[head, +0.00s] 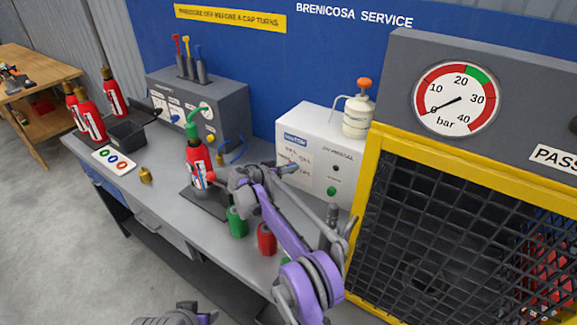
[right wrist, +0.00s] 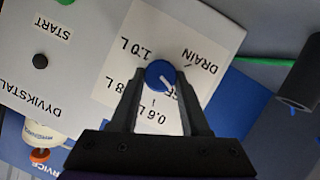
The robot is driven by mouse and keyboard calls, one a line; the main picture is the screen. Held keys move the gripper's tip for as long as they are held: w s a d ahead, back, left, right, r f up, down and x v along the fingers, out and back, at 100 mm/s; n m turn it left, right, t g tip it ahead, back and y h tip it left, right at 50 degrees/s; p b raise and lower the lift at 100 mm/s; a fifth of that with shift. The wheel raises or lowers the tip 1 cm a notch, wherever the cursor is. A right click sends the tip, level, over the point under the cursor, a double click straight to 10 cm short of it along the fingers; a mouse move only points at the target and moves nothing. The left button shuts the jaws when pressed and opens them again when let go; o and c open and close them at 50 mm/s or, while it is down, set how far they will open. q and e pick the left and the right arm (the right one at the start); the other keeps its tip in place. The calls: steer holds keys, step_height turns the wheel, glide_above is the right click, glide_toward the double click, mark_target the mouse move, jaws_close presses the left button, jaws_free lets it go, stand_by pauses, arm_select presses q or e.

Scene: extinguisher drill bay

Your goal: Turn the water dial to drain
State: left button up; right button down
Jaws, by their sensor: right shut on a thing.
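The white service machine (head: 352,178) stands on the bench, and its front panel shows upside down in the right wrist view. The blue water dial (right wrist: 160,74) sits on a white label plate with DRAIN, 1.0 L, 0.6 L and partly covered marks around it. The DRAIN mark (right wrist: 200,62) is to the upper right of the dial in that view. A small white pointer line on the dial appears to slant to the lower right, away from DRAIN. My right gripper (right wrist: 160,80) is shut on the dial. In the head view it reaches the panel and hides the dial.
A red extinguisher (head: 197,165) with a green top stands on the bench left of my right arm. Green (head: 237,221) and red (head: 267,238) cylinders stand below the arm. The yellow-framed cage (head: 365,165) is close on the right. A dark button (right wrist: 40,61) is beside START.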

arm_select(q)
steer(key=shift+w+r, duration=0.35)
steer(key=shift+r, duration=0.25)
arm_select(e)
steer(key=shift+w+n+h, duration=0.1)
steer(key=shift+n+h, duration=0.2)
steer(key=shift+n, duration=0.2)
steer(key=shift+c, duration=1.9)
jaws_free()
arm_select(q)
steer(key=shift+s+f+b, duration=0.2)
steer(key=shift+s+f, duration=0.1)
steer(key=shift+f, duration=0.2)
steer(key=shift+s+f+b, duration=0.2)
steer(key=shift+s+f, duration=0.1)
steer(key=shift+f, duration=0.2)
arm_select(e)
steer(key=v, duration=1.1)
steer(key=shift+w, duration=0.15)
